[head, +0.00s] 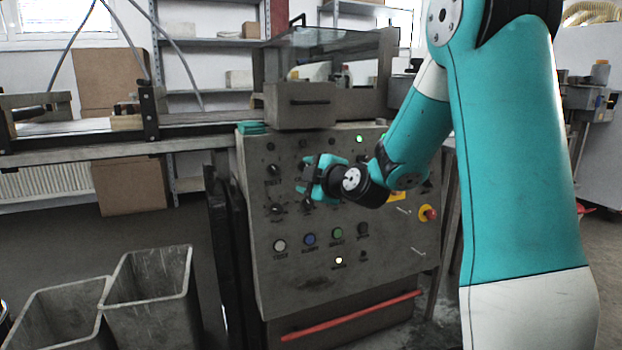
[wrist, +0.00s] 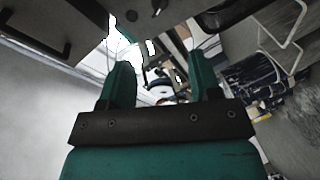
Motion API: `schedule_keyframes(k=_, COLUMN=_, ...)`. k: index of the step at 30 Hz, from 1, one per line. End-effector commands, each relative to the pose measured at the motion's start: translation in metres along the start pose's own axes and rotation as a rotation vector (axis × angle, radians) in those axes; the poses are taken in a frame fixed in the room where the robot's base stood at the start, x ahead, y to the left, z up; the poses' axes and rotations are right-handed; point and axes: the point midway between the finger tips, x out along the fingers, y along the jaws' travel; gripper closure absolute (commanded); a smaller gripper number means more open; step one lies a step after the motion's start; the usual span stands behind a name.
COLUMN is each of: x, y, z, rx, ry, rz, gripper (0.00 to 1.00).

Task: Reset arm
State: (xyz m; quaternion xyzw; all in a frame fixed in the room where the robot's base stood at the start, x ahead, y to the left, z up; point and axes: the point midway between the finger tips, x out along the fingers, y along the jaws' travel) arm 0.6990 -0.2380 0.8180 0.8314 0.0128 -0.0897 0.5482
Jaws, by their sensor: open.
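My gripper (head: 308,178) is in front of the upper left part of the grey control panel (head: 300,265) in the head view. Its teal fingers are open and hold nothing. My teal and white arm reaches in from the right and hides part of the panel's right side. In the wrist view my gripper (wrist: 160,85) shows two teal fingers spread apart with an empty gap between them. From these views I cannot tell how far the fingertips are from the panel.
The panel carries knobs, a blue button (head: 310,239), a green button (head: 337,234) and a red emergency stop (head: 428,213). A conveyor (head: 85,147) runs off to the left. Empty grey bins (head: 150,285) stand on the floor at lower left. A red bar (head: 350,316) crosses the base.

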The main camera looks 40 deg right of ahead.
Motion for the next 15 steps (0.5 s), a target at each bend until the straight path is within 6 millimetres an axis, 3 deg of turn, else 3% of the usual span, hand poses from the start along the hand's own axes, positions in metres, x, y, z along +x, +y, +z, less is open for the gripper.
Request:
schedule_keyframes(k=5, x=-0.0109, y=-0.0005, z=-0.0001, rx=0.0, ry=0.0, rz=-0.001, gripper=0.43)
schedule_keyframes(k=15, x=-0.0113, y=-0.0002, z=-0.0002, rx=0.0, ry=0.0, rz=0.0, gripper=0.43)
